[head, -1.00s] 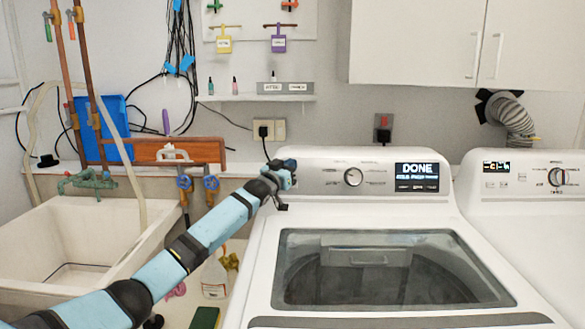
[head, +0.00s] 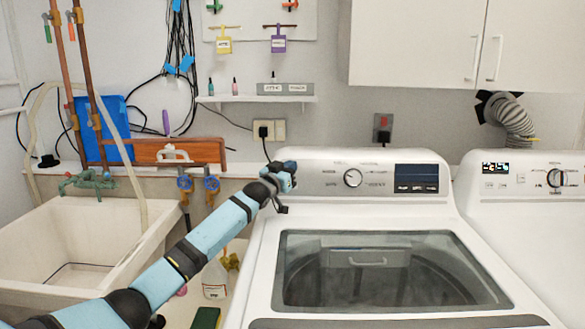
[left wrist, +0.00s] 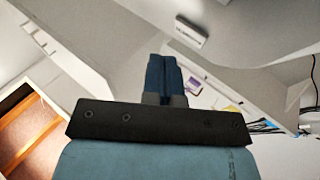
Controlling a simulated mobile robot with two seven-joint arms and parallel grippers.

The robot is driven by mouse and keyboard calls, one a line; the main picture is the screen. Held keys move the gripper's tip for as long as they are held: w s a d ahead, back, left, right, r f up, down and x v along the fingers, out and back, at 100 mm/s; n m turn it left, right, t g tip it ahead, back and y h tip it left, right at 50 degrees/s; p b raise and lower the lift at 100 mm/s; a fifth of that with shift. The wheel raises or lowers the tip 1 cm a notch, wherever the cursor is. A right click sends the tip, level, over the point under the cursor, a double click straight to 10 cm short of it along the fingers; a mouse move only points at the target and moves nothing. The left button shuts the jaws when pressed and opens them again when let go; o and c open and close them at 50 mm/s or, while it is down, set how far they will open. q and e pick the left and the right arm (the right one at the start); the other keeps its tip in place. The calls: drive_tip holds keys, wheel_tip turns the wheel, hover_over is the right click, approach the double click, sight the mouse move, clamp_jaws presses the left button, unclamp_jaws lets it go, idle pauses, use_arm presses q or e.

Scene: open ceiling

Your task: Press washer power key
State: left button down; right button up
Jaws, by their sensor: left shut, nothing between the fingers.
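The white washer (head: 262,265) stands at the centre of the head view, its glass lid closed. Its grey control panel (head: 325,180) has a round knob (head: 353,178) in the middle and a display (head: 416,178) on the right, dark in its upper part with small lit marks below. My left gripper (head: 288,172) is at the panel's left end, left of the knob. Its fingers are shut and empty in the left wrist view (left wrist: 165,75). I cannot make out the power key; the gripper covers part of that end. Whether the fingertips touch the panel is unclear. My right gripper is out of view.
A second white machine (head: 520,215) stands to the right. A stone sink (head: 90,235) with pipes and blue valves is on the left. A narrow shelf (head: 258,98) and a power socket (head: 270,131) with a cord are above the gripper.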

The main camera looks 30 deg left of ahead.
use_arm(q)
drive_tip(key=s, duration=0.1)
drive_tip(key=s+d+r+p, duration=0.1)
drive_tip(key=s+d+p, duration=0.1)
drive_tip(key=s, duration=0.1)
drive_tip(key=shift+d+r, duration=0.2)
drive_tip(key=shift+r, duration=0.2)
drive_tip(key=shift+s+f, duration=0.1)
